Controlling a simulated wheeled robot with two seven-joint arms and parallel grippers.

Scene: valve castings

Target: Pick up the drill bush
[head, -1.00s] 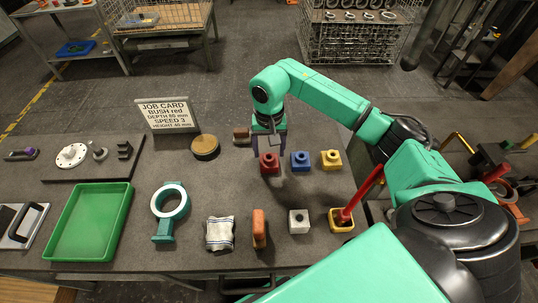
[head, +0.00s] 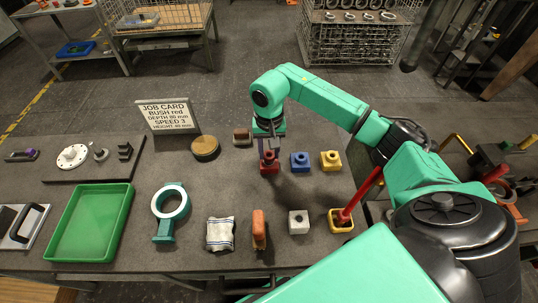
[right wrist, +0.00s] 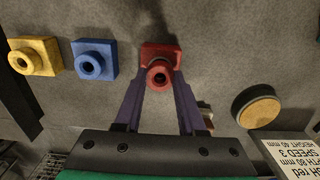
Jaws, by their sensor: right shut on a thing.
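The red drill bush (head: 269,163), a square block with a round collar, is on the grey table in line with a blue bush (head: 300,161) and a yellow bush (head: 331,160). My right gripper (head: 268,153) is above it with fingers pointing down. In the right wrist view the purple fingers (right wrist: 160,90) are on either side of the red bush (right wrist: 160,60), shut on its collar. I cannot tell any gap between the bush and the table. The job card (head: 168,115) reads "BUSH red". My left gripper is not in view.
A grey block (head: 298,221), an orange object (head: 259,229), a cloth (head: 220,233) and a green tray (head: 127,215) are nearer the front.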

